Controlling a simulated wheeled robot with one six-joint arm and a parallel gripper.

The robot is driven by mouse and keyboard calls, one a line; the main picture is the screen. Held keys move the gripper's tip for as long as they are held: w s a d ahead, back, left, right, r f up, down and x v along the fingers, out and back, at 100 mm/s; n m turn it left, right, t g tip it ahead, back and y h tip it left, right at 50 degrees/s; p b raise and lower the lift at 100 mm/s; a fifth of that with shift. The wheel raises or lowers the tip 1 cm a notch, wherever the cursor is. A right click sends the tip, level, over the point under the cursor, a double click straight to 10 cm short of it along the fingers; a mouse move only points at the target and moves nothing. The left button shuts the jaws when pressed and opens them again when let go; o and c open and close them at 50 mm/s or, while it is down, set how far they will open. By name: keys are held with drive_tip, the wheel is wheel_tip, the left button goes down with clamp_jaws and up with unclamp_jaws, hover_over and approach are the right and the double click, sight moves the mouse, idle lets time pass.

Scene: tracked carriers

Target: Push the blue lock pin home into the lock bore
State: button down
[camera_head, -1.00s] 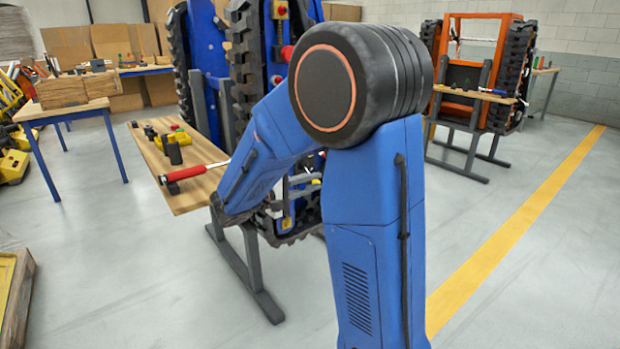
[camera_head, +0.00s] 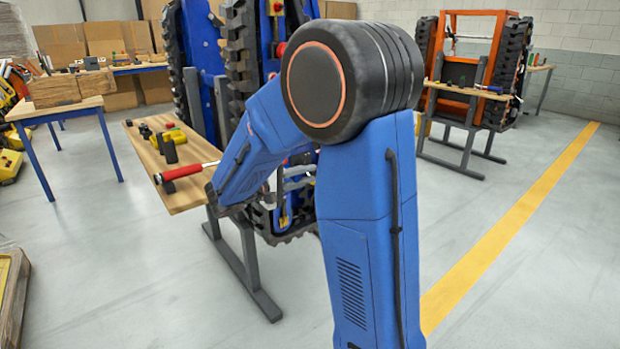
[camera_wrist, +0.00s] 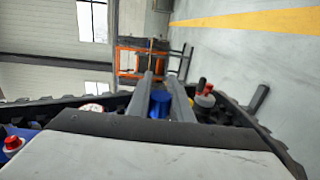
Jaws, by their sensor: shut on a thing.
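In the wrist view, my gripper (camera_wrist: 161,78) shows as two grey fingers reaching away from the camera. The blue lock pin (camera_wrist: 159,103) shows as a short blue round shape between the fingers, and the gripper is shut on it. Its far end is hard to make out. The blue tracked carrier (camera_head: 206,50) stands upright on a grey stand behind my arm. I cannot make out the lock bore in either view.
A wooden shelf (camera_head: 183,197) on the carrier's stand holds a red-handled tool (camera_head: 188,171) and small yellow and black parts. An orange carrier (camera_head: 457,103) stands at the back right. A wooden-topped table (camera_head: 55,110) stands at left. The floor at right is clear.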

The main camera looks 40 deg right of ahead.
drive_tip(key=shift+w, duration=1.55)
drive_tip(key=shift+w+a, duration=0.15)
drive_tip(key=shift+w, duration=2.35)
idle(0.5)
drive_tip(key=shift+s, duration=0.15)
drive_tip(key=shift+s, duration=1.95)
drive_tip(key=shift+w, duration=0.6)
idle(0.8)
